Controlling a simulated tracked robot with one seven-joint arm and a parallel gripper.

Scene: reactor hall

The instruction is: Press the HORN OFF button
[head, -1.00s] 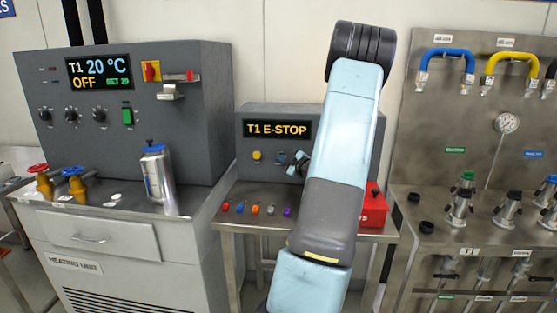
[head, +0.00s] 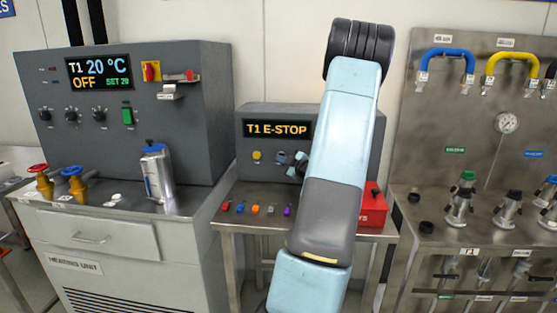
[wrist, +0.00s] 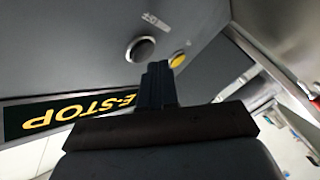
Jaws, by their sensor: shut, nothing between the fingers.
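The grey alarm panel (head: 245,132) with a lit "T1 E-STOP" display (head: 277,129) stands at the middle of the head view. A yellow round part (head: 257,156) sits below the display. In the wrist view the panel is upside down. It shows a dark round button with a silver ring (wrist: 141,49), the yellow part (wrist: 178,60) and a small label (wrist: 157,21) too blurred to read. I cannot tell which one is HORN OFF. My gripper (wrist: 158,66) is shut and empty, its tips close to the dark button. Contact cannot be made out.
Several small coloured items (head: 255,209) lie on the steel table (head: 225,218) before the panel. A red box (head: 373,208) stands right of my arm. The heating unit (head: 205,110) is at left, a hose-and-valve rack (head: 420,140) at right.

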